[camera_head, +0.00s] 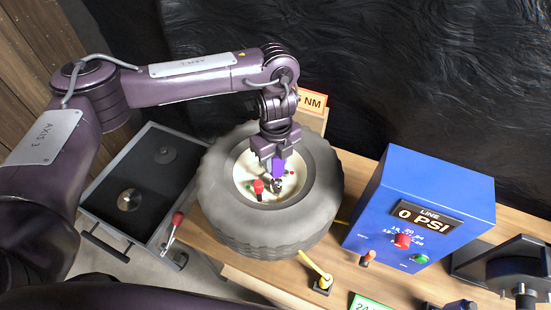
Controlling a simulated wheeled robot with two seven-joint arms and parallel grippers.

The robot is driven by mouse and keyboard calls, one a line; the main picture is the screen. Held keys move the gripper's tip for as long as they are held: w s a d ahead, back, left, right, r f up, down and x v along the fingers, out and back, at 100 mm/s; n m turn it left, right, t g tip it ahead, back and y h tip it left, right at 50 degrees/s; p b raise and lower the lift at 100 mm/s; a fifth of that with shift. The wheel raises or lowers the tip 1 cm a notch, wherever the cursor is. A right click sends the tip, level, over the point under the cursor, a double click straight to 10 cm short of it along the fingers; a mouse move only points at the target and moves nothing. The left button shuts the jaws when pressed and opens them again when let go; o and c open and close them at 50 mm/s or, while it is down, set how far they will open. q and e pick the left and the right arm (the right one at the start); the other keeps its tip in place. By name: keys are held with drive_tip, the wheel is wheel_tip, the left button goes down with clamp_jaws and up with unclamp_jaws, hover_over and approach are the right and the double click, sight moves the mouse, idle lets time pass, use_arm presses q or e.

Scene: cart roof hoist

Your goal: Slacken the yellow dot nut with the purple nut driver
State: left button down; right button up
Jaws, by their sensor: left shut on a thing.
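My left gripper (280,153) points down over the hub of the tyred wheel (222,215). It is shut on the purple nut driver (278,168), which stands about upright with its lower end at the cream hub face (244,172). I cannot tell whether the driver's tip sits on a nut. A red dot (291,173) shows to the right of the driver and a green dot (249,187) to the left. The yellow dot nut cannot be made out; the gripper and driver cover part of the hub. My right gripper is not in view.
A red-knobbed part (259,187) stands on the hub near the driver. A blue box (433,190) reading 0 PSI is right of the wheel. A yellow-handled lever (316,267) stands in front. A grey open drawer (104,190) and red-tipped lever (177,219) are left.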

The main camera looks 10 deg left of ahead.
use_arm(q)
drive_tip(key=shift+m, duration=1.1)
drive_tip(key=shift+f, duration=0.15)
drive_tip(key=shift+f, duration=0.2)
